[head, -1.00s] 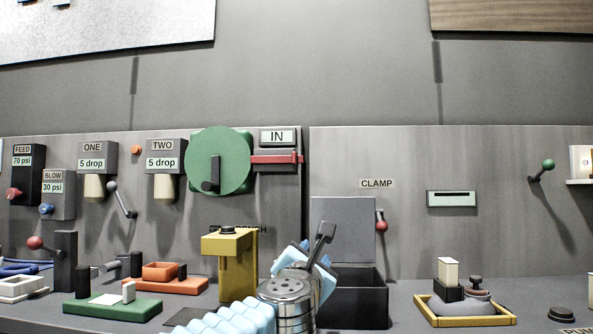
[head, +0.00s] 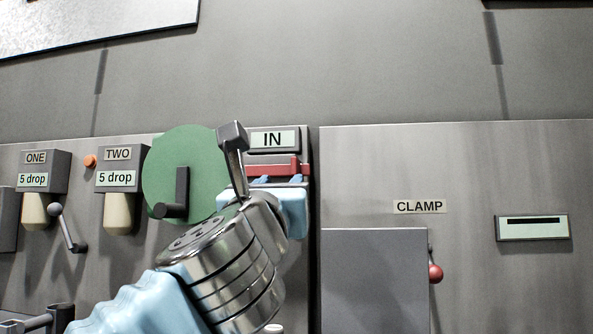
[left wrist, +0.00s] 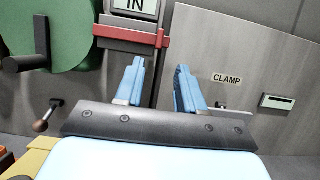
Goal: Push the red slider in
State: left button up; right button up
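The red slider (head: 285,165) is a flat red bar under the IN display (head: 272,140), to the right of the green disc (head: 160,168). Its right end has a short upright tab, which shows in the left wrist view (left wrist: 160,38). My left gripper (head: 278,181) is raised just below the slider in the head view. In the left wrist view its two blue fingers (left wrist: 160,66) stand apart with nothing between them, below the bar's right end. I cannot tell whether a finger touches the slider. My right gripper is not in view.
A dark crank handle (head: 174,195) sticks out of the green disc. Dispensers ONE (head: 42,170) and TWO (head: 124,167) are to the left. The CLAMP label (head: 419,207), a grey plate (head: 374,280) and a red-knobbed lever (head: 435,273) are to the right. The wall panel above CLAMP is clear.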

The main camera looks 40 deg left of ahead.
aim_at(294, 167)
pick_arm(q)
jog(key=p+x, duration=0.3)
jog(key=x, duration=0.9)
jog(key=shift+w+a+r, duration=0.1)
jog(key=shift+w, duration=0.2)
grip_shut()
